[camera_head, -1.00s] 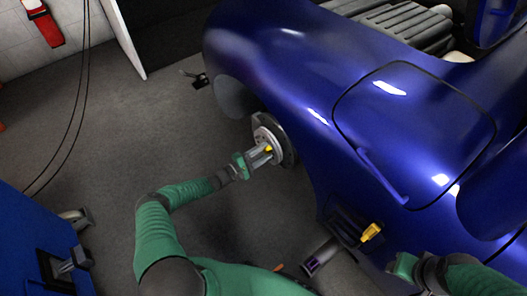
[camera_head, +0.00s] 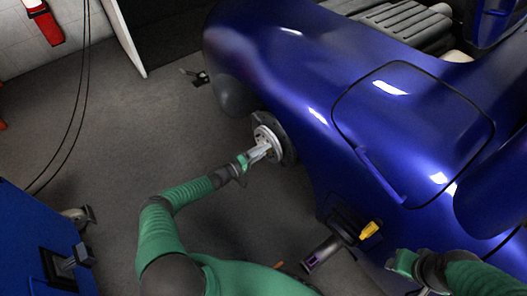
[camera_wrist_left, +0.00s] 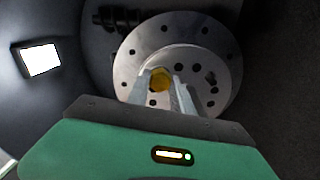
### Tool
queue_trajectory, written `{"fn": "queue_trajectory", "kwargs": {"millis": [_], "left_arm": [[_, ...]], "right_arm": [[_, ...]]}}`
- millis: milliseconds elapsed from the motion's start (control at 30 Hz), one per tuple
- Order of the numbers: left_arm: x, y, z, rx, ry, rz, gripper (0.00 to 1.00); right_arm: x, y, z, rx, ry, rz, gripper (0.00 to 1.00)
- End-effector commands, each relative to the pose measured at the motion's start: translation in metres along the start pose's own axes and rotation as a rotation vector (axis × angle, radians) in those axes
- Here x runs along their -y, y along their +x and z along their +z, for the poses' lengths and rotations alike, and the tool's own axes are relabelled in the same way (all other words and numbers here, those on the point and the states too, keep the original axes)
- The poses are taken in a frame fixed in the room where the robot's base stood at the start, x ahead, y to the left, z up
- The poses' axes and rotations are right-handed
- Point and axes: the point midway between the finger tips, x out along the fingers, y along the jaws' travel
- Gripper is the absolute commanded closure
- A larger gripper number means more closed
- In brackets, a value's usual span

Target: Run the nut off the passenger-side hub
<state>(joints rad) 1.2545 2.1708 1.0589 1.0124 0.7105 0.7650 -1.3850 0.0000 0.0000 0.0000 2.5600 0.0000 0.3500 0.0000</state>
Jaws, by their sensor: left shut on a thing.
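The bare hub (camera_head: 266,138), a silvery disc with holes, sits in the wheel arch of the blue car. It also fills the upper middle of the left wrist view (camera_wrist_left: 140,53). A yellow nut (camera_wrist_left: 160,79) shows at the hub's centre in the left wrist view, between my left fingers. My left gripper (camera_head: 264,148) points at the hub and is shut on the nut. In the head view the fingers hide the nut. My right gripper (camera_head: 396,262) is by the car's side at the lower right; its fingers are not clear.
The blue car body (camera_head: 300,75) overhangs the hub. A yellow object (camera_head: 370,229) and a dark cylinder with a purple end (camera_head: 321,255) are near the car's lower side. A blue cabinet (camera_head: 35,245) stands at the lower left.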

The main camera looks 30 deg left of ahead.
Motion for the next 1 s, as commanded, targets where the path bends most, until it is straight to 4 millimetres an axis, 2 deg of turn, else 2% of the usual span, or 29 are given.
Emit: {"fn": "queue_trajectory", "kwargs": {"millis": [167, 267, 1000], "left_arm": [[0.0, 0.0, 0.0, 0.0, -0.002, 0.0, 1.0], [0.001, 0.0, 0.001, 0.002, -0.087, -0.001, 1.0], [0.003, -0.002, 0.001, 0.001, -1.945, -0.002, 1.0]], "right_arm": [[0.0, 0.0, 0.0, 0.0, 0.0, 0.0, 0.56], [0.0, 0.003, 0.001, 0.0, 0.0, 0.0, 0.56], [0.0, 0.046, 0.011, 0.0, 0.0, 0.0, 0.56]]}}
